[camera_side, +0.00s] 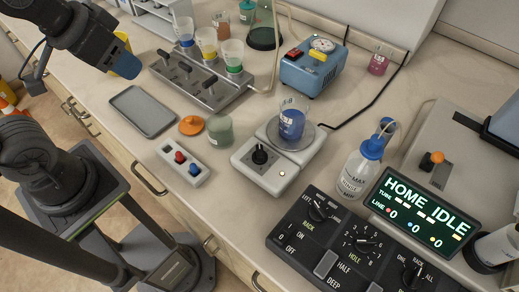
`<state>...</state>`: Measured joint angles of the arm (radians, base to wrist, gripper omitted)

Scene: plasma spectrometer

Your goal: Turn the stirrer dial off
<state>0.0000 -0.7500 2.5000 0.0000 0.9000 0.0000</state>
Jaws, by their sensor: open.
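The stirrer (265,178) is a white hotplate-style unit in the middle of the bench. Its dial (260,154) is a black knob on the front panel, with a small lit yellowish lamp (282,173) beside it. A beaker of blue liquid (291,120) stands on its round plate. The dial's exact pointer angle is too small to read surely.
A two-button box (183,164), green jar (219,131) and orange lid (191,125) lie left of the stirrer. A wash bottle (358,172) and black control panel (345,235) stand right. A blue pump (314,68) is behind. A grey tray (143,111) lies left.

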